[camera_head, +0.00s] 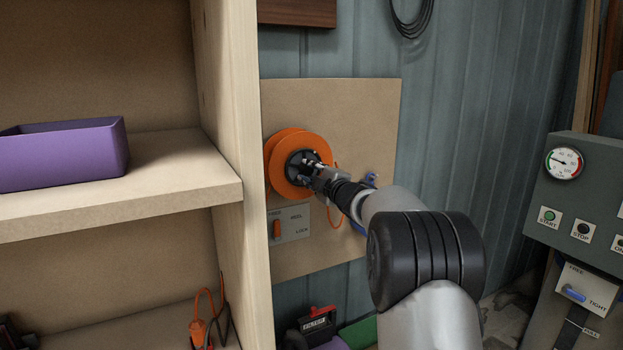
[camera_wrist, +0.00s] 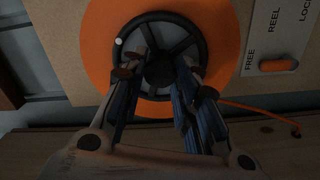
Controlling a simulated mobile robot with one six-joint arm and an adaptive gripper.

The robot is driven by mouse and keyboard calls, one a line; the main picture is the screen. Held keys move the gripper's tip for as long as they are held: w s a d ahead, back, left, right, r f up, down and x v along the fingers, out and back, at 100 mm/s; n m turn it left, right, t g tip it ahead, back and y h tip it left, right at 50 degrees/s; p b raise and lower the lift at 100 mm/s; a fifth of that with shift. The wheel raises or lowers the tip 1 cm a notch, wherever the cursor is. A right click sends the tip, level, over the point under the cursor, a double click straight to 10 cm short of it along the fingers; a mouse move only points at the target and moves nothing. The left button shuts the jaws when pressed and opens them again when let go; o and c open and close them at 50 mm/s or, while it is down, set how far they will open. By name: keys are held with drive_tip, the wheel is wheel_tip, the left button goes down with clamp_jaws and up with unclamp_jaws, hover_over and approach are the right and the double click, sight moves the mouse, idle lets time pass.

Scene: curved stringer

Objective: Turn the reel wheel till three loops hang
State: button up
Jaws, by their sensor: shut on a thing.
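The orange reel (camera_head: 283,146) is mounted on a tan board, with a dark spoked wheel at its centre. In the wrist view the black wheel (camera_wrist: 204,45) shows in front of the orange disc (camera_wrist: 100,28), with a white dot on its upper left rim. My gripper (camera_head: 312,172) is at the wheel; in the wrist view its fingers (camera_wrist: 165,62) sit either side of the hub, shut on the wheel. An orange line (camera_head: 333,213) curves down below my gripper; my arm hides part of the board, so I cannot tell how many loops hang.
The FREE/LOCK plate (camera_head: 293,222) sits below the reel, its orange lever (camera_head: 277,229) nearer the FREE word. A wooden shelf (camera_head: 120,180) with a purple bin (camera_head: 70,157) stands close on the left. A control panel (camera_head: 590,190) with a gauge is at right.

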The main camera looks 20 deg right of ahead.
drive_tip(key=shift+n, duration=1.1)
drive_tip(key=o, duration=1.1)
drive_tip(key=s, duration=1.2)
drive_tip(key=shift+d, duration=0.15)
